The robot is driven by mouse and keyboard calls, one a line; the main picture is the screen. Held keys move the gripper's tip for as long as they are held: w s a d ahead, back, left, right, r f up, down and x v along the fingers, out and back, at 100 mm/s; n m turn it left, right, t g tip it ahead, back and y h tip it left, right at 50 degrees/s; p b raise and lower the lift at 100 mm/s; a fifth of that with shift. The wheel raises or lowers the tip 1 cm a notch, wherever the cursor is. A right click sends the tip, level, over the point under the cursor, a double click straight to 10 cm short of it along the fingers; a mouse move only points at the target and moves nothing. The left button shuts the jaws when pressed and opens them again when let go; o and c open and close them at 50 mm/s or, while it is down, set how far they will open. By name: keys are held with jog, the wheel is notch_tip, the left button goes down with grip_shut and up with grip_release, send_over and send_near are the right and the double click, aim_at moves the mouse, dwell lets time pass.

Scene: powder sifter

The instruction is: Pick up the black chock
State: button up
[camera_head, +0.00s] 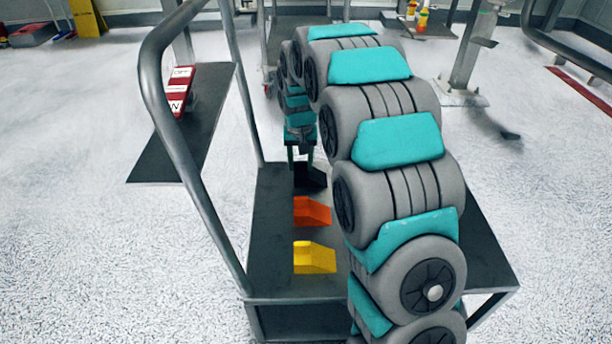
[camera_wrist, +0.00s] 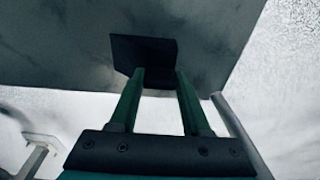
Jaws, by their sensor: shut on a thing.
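The black chock (camera_head: 309,178) is at the far end of a dark cart top, behind the orange chock. It also shows in the wrist view (camera_wrist: 143,52), at the tips of the fingers. My gripper (camera_head: 301,155) reaches down over the cart from above. In the wrist view its two green fingers (camera_wrist: 157,82) are shut on the black chock, one at each side. I cannot tell whether the chock touches the cart top or is just above it.
An orange chock (camera_head: 312,211) and a yellow chock (camera_head: 314,257) sit on the cart top (camera_head: 270,225), nearer the camera. A grey metal handle rail (camera_head: 165,120) rises at the cart's left. My own arm covers the cart's right part.

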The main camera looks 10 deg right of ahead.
grip_shut()
dwell(0.8)
